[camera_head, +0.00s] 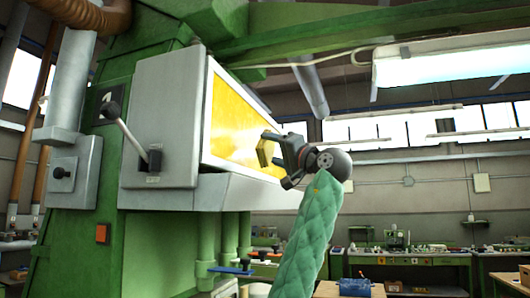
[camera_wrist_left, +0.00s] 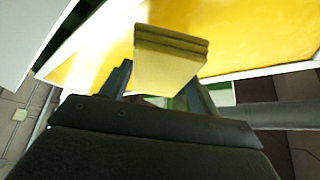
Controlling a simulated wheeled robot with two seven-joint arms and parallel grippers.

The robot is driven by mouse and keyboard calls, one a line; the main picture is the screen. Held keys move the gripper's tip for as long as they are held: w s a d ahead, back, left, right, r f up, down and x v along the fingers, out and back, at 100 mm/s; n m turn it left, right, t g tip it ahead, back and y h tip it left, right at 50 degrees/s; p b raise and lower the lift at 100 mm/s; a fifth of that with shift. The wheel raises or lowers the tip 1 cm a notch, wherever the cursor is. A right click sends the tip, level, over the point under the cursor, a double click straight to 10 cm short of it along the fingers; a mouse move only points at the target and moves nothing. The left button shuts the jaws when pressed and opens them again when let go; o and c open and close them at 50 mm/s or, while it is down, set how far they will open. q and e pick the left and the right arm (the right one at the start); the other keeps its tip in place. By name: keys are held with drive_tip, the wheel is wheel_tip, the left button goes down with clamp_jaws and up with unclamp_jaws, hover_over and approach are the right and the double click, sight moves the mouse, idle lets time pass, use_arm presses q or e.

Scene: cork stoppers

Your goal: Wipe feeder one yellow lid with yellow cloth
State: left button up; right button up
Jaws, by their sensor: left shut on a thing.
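The yellow lid (camera_head: 232,122) is a large glossy panel in a pale frame on the side of the green machine. It also fills the upper part of the left wrist view (camera_wrist_left: 255,40). My left gripper (camera_head: 273,148) is in front of the lid's right part, its arm rising from below. It is shut on the folded yellow cloth (camera_head: 264,153), which shows as a layered pad in the left wrist view (camera_wrist_left: 168,62). The cloth is at or close to the lid's surface; I cannot tell if they touch. My right gripper is out of view.
A grey box (camera_head: 160,120) with a lever (camera_head: 124,130) stands left of the lid. A pale ledge (camera_head: 240,192) runs under it, with green posts below. Workbenches (camera_head: 425,262) stand at the back right. The air right of my gripper is clear.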

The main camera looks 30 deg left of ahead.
use_arm(q)
drive_tip(key=shift+w+d, duration=0.1)
drive_tip(key=shift+d, duration=0.35)
drive_tip(key=shift+w+d+b, duration=0.2)
drive_tip(key=shift+d, duration=0.55)
drive_tip(key=shift+w+d+b, duration=0.15)
drive_tip(key=shift+d+b, duration=0.05)
drive_tip(key=shift+d, duration=0.5)
